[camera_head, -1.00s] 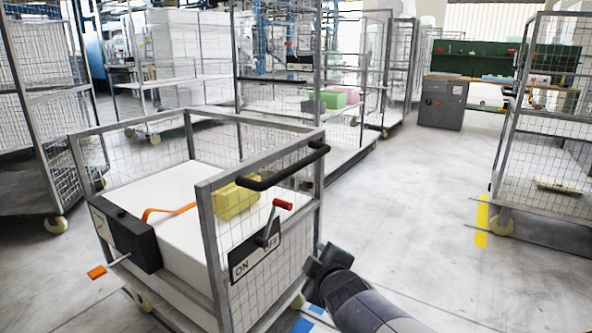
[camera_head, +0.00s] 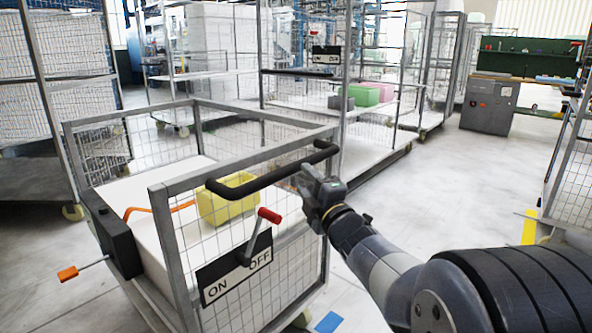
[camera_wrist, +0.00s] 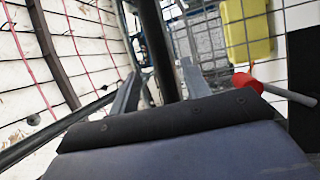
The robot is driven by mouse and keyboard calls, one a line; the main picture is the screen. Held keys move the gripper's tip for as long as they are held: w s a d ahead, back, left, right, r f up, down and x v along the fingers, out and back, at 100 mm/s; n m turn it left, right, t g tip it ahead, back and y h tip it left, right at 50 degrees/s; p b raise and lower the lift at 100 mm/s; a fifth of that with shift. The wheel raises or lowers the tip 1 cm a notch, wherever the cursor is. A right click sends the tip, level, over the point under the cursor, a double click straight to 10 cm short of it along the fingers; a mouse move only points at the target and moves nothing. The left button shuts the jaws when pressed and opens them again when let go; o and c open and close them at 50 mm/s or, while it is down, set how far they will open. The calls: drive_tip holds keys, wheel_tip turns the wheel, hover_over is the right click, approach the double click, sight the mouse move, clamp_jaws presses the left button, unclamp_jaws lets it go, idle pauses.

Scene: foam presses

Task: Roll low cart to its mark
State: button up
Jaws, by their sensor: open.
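The low cart (camera_head: 170,250), a grey frame with mesh sides, stands at the front left in the head view. A black handle bar (camera_head: 262,178) runs along its upper side. My gripper (camera_head: 312,190) is open beside the right part of this bar. In the wrist view the dark bar (camera_wrist: 157,50) passes between the open fingers; whether they touch it is unclear. A red-knobbed lever (camera_head: 268,215) sits on an ON/OFF plate (camera_head: 234,270) below the bar, with its tip near OFF. A blue floor patch (camera_head: 328,322) lies by the cart's near corner.
The cart holds a white block and a yellow box (camera_head: 227,200). An orange-tipped rod (camera_head: 68,273) sticks out at its left. Taller mesh carts stand behind and at the right. A yellow floor strip (camera_head: 529,228) lies at right. The floor between (camera_head: 450,190) is clear.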

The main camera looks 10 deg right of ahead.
sight(297, 171)
drive_tip(key=x, duration=0.6)
drive_tip(key=shift+w+a+r, duration=0.1)
drive_tip(key=shift+w, duration=0.1)
drive_tip(key=shift+c, duration=0.3)
clamp_jaws()
